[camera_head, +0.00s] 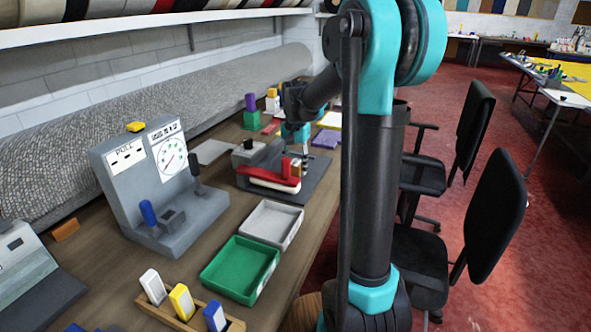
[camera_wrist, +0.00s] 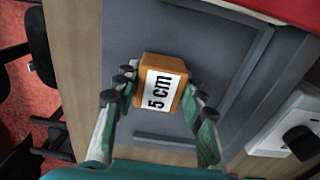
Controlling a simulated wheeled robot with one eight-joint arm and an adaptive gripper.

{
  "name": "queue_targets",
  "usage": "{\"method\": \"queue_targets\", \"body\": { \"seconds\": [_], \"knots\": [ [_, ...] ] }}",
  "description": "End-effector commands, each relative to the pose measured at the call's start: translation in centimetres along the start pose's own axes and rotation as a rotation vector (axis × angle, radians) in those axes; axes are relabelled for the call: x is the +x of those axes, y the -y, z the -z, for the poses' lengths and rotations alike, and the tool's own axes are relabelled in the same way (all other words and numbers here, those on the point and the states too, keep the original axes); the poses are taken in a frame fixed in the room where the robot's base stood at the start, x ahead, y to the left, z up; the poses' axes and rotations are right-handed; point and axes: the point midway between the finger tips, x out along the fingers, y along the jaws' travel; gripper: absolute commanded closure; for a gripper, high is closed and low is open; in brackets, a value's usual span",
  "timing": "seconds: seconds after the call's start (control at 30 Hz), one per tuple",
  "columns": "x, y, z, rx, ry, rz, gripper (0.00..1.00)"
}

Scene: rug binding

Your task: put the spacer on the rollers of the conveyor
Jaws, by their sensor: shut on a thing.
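The spacer, an orange block with a white "5 cm" label (camera_wrist: 162,88), is between the fingers of my gripper (camera_wrist: 158,82) in the wrist view. The gripper is shut on it. Below it is a dark grey plate with a raised border (camera_wrist: 235,75); the gap between block and plate is hard to judge. In the head view my teal wrist (camera_head: 295,132) is at the far part of the bench, partly behind my arm. I cannot make out the conveyor's rollers in either view.
On the bench (camera_head: 318,212) stand a grey gauge machine (camera_head: 150,190), a green tray (camera_head: 238,268), a grey tray (camera_head: 270,224) and a holder with coloured blocks (camera_head: 190,312). A red-handled device (camera_head: 275,178) sits on a dark plate. Black chairs (camera_head: 425,262) stand to the right.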

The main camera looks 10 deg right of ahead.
Motion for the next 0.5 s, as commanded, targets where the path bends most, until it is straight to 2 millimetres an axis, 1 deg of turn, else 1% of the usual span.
{"method": "queue_targets", "body": {
  "seconds": [0.03,0.1,0.47,0.5],
  "knots": [
    [0.60,0.01,0.01,0.000,0.000,0.000,0.88],
    [1.05,0.01,0.01,0.000,0.000,0.000,0.88],
    [1.39,0.00,0.00,0.000,0.000,0.000,0.88],
    [1.46,-0.01,-0.01,0.000,0.000,0.000,0.58]
  ]
}}
